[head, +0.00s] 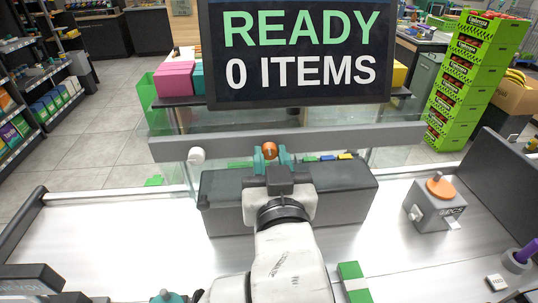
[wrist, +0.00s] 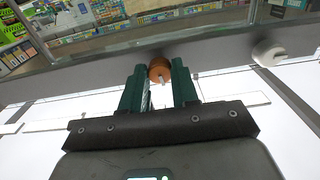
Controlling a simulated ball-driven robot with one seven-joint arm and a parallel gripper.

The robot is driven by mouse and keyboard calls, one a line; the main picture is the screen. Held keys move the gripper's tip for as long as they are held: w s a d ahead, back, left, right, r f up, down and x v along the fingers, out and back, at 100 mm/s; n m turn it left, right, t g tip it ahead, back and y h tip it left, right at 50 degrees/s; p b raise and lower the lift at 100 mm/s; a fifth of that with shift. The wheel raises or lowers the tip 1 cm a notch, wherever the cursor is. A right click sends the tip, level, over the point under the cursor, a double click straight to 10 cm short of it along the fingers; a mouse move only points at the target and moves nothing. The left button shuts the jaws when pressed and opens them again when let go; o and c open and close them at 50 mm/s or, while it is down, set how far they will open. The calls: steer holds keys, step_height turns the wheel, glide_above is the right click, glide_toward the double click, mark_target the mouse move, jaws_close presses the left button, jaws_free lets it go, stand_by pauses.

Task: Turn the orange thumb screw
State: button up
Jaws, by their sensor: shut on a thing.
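The orange thumb screw (head: 270,149) is a small round knob on the front of a long grey bar (head: 340,137). In the wrist view the orange thumb screw (wrist: 160,68) sits between the tips of my two teal fingers. My gripper (head: 270,159) reaches forward to the bar and is shut on the screw, with a finger on each side. It also shows in the wrist view (wrist: 160,80). The fingers and hand hide part of the screw in the head view.
A white knob (head: 196,155) is on the same bar to the left. A dark grey box (head: 340,199) lies below the bar. A grey scale-like box with an orange disc (head: 438,208) stands to the right. A green-and-white block (head: 353,283) is at the front. A display (head: 300,55) stands behind.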

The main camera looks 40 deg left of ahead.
steer(key=shift+f, duration=0.15)
steer(key=shift+m, duration=1.7)
steer(key=o, duration=0.5)
steer(key=shift+d, duration=0.1)
steer(key=v, duration=0.5)
steer(key=shift+p, duration=0.3)
